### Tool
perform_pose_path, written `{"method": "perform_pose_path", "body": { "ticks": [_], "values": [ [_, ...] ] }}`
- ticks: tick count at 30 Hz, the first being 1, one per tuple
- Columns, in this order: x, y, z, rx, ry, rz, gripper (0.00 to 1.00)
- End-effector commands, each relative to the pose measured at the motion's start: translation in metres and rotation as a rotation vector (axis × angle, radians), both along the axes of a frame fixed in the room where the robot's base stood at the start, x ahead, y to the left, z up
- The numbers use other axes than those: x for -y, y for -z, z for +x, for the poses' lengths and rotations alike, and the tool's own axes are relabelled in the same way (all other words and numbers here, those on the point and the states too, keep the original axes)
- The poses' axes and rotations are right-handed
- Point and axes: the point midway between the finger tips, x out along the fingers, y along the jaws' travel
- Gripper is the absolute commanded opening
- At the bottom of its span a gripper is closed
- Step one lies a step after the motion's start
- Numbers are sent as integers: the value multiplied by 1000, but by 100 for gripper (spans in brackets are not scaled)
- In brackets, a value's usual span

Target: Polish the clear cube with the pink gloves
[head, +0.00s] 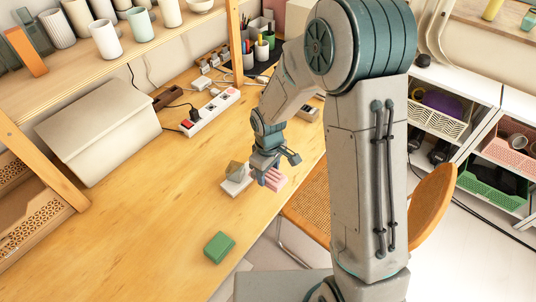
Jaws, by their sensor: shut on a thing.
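The clear cube (235,171), brownish and see-through, rests tilted-looking on a small white block or base (230,189) near the table's right edge. The pink gloves (277,181) show as a small folded pink bundle just right of the cube. My gripper (268,175) points down from above and is shut on the pink gloves, close beside the cube. Whether the gloves touch the cube cannot be told at this size. The fingertips are partly hidden by the wrist and the gloves.
A green block (219,247) lies on the wooden table (150,215) nearer the front. A power strip (211,112), pen holders (262,50) and a grey-white box (98,130) stand farther back. A wicker chair (310,203) stands against the right edge. The table's middle is clear.

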Motion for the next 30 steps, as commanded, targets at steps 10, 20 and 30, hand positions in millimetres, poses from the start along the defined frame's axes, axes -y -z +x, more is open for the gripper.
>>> {"method": "perform_pose_path", "body": {
  "ticks": [10,20,30],
  "values": [
    [-2,13,1,0,0,0,35],
    [-6,45,5,0,1,0,35],
    [-21,50,17,1,1,1,35]
  ]
}}
